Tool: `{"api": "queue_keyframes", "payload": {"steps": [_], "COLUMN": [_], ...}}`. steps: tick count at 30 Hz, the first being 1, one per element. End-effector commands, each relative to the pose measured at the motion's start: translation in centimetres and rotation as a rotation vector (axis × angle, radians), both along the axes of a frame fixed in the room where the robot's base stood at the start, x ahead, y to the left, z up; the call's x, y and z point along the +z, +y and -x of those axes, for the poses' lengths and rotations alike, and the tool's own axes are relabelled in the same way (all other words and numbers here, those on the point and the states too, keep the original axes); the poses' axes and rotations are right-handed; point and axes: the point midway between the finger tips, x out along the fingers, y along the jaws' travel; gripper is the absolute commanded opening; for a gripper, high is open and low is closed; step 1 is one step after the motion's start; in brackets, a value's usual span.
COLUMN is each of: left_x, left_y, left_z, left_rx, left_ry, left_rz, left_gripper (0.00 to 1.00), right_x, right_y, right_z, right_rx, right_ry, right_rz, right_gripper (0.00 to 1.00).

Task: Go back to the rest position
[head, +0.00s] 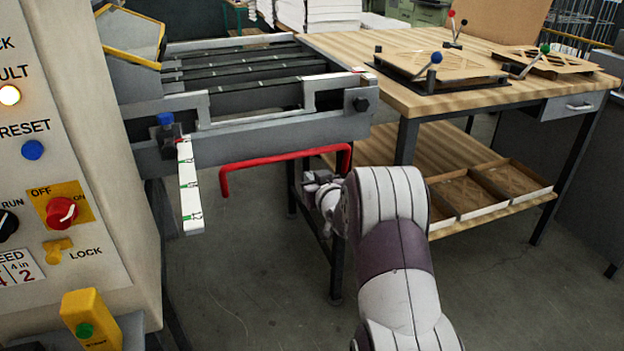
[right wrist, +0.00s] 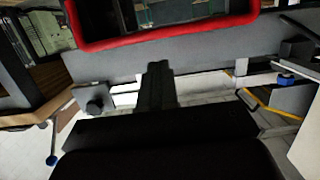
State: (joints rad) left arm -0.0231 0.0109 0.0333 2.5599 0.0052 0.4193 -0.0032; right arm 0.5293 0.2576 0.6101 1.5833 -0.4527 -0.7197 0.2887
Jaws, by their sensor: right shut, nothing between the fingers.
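My right gripper (head: 312,180) shows small in the head view, just below the right end of the red handle bar (head: 280,158). In the right wrist view its fingers (right wrist: 158,68) are together with nothing between them. The red bar (right wrist: 160,33) crosses the top of that view, beyond the fingertips. I cannot tell the exact gap between gripper and bar, but the gripper does not hold it. My right arm is stretched forward from the bottom of the head view. My left gripper is in neither view.
A control panel (head: 50,130) stands close on the left. The conveyor frame (head: 270,130) is ahead, with a white marked strip (head: 188,190) sticking out. A wooden workbench (head: 440,95) with jigs stands at the right; its lower shelf (head: 400,160) holds open boxes. The floor in front is clear.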

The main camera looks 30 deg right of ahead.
Motion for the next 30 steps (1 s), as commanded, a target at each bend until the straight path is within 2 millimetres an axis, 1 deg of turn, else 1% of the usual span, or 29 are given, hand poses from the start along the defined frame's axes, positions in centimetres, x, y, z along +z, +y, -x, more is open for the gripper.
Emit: {"api": "queue_keyframes", "payload": {"steps": [10,11,12,14,15,16,17,18,20,21,23,24,26,27,29,30], "left_x": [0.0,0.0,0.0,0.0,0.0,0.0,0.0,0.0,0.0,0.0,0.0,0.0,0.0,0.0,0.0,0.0], "left_y": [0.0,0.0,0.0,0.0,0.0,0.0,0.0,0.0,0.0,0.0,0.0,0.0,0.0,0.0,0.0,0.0], "left_z": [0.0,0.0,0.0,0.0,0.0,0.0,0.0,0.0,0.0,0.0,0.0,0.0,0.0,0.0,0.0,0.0], "left_rx": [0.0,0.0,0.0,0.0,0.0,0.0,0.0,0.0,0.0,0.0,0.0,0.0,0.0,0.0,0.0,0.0], "left_ry": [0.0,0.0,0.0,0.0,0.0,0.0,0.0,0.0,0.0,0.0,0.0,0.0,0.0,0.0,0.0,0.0], "left_rz": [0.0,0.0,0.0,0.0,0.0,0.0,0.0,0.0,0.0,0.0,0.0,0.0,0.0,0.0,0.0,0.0], "left_gripper": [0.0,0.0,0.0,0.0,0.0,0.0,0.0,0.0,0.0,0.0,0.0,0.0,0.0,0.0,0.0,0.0], "right_x": [-0.1,-0.5,-1.5,-4.3,-6.6,-8.2,-9.6,-11.0,-12.2,-12.6,-12.9,-12.9,-12.8,-12.6,-12.2,-11.8], "right_y": [0.0,-0.1,-0.4,-0.6,-0.6,0.1,1.4,3.7,7.1,9.2,12.0,13.8,16.2,17.6,19.8,21.3], "right_z": [0.0,0.1,0.5,2.0,4.0,5.8,7.8,10.4,14.0,16.2,19.1,21.0,23.5,25.2,27.5,28.9], "right_rx": [0.001,-0.004,-0.02,-0.055,-0.088,-0.109,-0.118,-0.114,-0.094,-0.075,-0.044,-0.023,0.013,0.038,0.079,0.112], "right_ry": [0.007,0.028,0.076,0.191,0.304,0.404,0.511,0.643,0.804,0.893,1.002,1.065,1.146,1.194,1.252,1.279], "right_rz": [0.007,0.012,0.012,-0.011,-0.038,-0.063,-0.091,-0.121,-0.158,-0.178,-0.198,-0.208,-0.218,-0.221,-0.218,-0.21], "right_gripper": [0.0,0.0,0.0,0.0,0.0,0.0,0.0,0.0,0.0,0.0,0.0,0.0,0.0,0.0,0.0,0.0]}}
